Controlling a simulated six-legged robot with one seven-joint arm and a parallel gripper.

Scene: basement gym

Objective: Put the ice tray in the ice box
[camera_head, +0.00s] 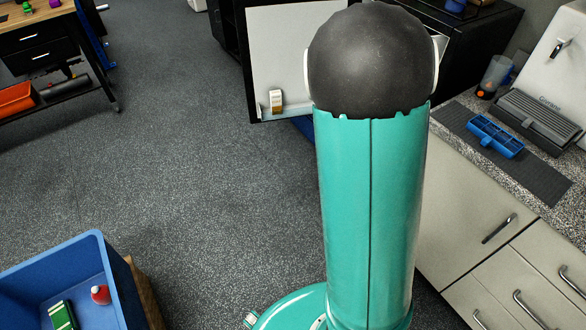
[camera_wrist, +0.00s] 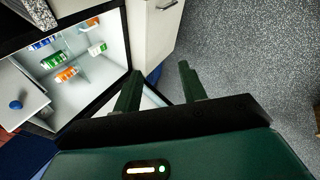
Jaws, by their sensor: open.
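The blue ice tray (camera_head: 495,136) lies on a dark mat on the speckled counter at the right of the head view. In the wrist view, the open fridge shows a white panel (camera_wrist: 18,92) with a blue knob (camera_wrist: 15,104) at its left; this looks like the ice box, but I cannot tell whether it is open or shut. My gripper (camera_wrist: 158,88) is open and empty, with its two dark green fingers apart, beside the open fridge. It is not visible in the head view, where my arm blocks the middle. The tray is not visible in the wrist view.
The fridge door (camera_head: 290,60) stands open with a small carton (camera_head: 276,101) on its shelf. Several cans and bottles (camera_wrist: 65,75) are inside the fridge. Drawers (camera_head: 520,275) line the counter's front. A blue bin (camera_head: 113,275) is at lower left. Open floor lies left of my arm.

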